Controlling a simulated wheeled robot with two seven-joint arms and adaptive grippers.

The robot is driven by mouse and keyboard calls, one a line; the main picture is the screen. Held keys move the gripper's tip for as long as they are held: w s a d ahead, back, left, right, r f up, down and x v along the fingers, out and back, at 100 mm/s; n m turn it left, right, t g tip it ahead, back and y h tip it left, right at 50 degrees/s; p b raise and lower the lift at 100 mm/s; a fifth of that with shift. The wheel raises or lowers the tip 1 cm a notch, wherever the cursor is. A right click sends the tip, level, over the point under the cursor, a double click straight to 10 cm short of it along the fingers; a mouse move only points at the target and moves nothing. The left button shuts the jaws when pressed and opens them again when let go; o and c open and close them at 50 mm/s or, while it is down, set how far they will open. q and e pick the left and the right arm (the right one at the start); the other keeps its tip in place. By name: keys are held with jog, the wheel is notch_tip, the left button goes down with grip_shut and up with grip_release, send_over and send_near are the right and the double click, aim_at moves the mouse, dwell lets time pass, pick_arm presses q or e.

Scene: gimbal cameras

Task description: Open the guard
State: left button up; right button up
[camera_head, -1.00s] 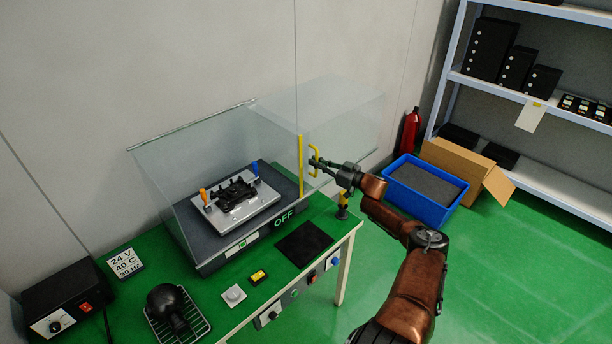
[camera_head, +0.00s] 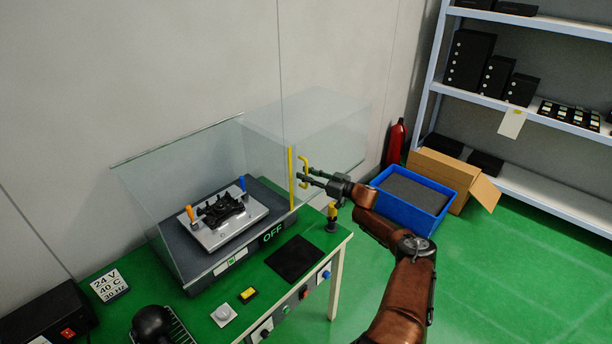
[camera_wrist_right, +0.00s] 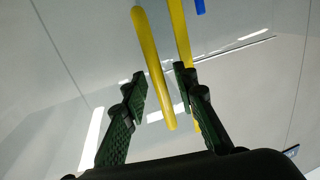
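The clear guard (camera_head: 190,165) stands over the fixture on the green bench, with a yellow strip (camera_head: 291,180) along its right edge. A yellow handle (camera_head: 304,168) stands just right of this strip; it also shows in the right wrist view (camera_wrist_right: 148,55). My right gripper (camera_head: 306,177) is at the handle's lower part. In the right wrist view its two dark fingers (camera_wrist_right: 162,88) are apart, with the handle between them. A gap shows beside the handle, so I see no firm hold. My left gripper is not in view.
A clear panelled box (camera_head: 325,120) extends behind the handle. A yellow-and-black post (camera_head: 332,217) stands on the bench corner below my right gripper. A blue bin (camera_head: 447,200), a carton (camera_head: 440,170) and shelves (camera_head: 560,120) stand at right. Green floor lies clear at lower right.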

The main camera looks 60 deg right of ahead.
jog(key=s, duration=1.2)
dwell(0.6)
